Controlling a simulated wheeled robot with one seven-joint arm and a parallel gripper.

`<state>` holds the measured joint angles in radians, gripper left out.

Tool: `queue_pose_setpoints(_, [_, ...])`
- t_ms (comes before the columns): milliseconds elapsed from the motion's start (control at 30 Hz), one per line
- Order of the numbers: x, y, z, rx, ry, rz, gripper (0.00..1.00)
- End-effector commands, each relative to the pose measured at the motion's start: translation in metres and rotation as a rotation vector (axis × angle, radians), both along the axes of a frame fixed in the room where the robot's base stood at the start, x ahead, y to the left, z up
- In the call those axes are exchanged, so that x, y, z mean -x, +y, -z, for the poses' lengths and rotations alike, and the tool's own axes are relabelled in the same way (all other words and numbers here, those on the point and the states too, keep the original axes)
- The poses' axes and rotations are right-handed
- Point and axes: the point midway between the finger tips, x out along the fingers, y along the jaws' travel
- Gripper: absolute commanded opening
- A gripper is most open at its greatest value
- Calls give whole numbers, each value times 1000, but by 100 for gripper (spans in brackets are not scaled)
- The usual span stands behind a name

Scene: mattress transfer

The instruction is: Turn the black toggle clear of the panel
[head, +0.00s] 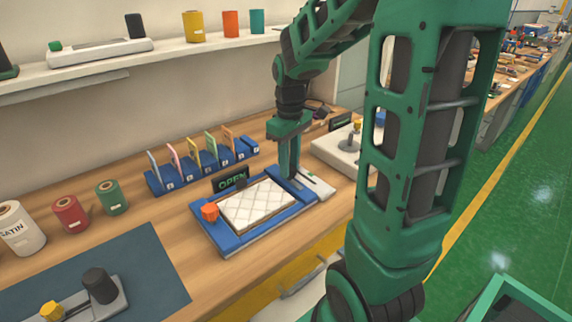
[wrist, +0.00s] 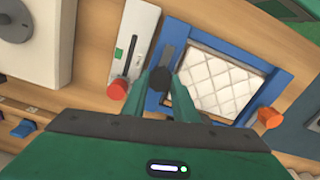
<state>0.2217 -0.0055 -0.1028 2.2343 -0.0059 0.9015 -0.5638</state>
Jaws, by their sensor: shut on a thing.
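The black toggle (wrist: 160,77) is a dark round knob on a grey bar (wrist: 167,56). In the wrist view the bar lies along the blue frame, beside the panel's edge and not over it. My gripper (wrist: 161,84) is shut on the knob, one finger on each side. The white quilted panel (wrist: 219,82) lies in the blue frame (wrist: 258,60). In the head view my gripper (head: 289,178) stands at the right end of the frame and hides the knob; the panel (head: 258,206) is in plain view. An orange knob (head: 210,212) sits at the frame's left corner.
A white slider unit (wrist: 133,45) with a red knob (wrist: 117,89) stands close beside the frame. Behind the frame are an OPEN sign (head: 231,179) and a blue rack (head: 190,181) of cards. A pale box (head: 343,150) stands to the right. Bare wood lies left of the frame.

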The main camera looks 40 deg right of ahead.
Motion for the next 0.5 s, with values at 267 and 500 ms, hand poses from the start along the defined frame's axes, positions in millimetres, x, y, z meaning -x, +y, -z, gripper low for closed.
queue_pose_setpoints(267, [-4,0,-2,2,-11,-6,4])
queue_pose_setpoints(500, [-3,0,-2,1,-8,-4,45])
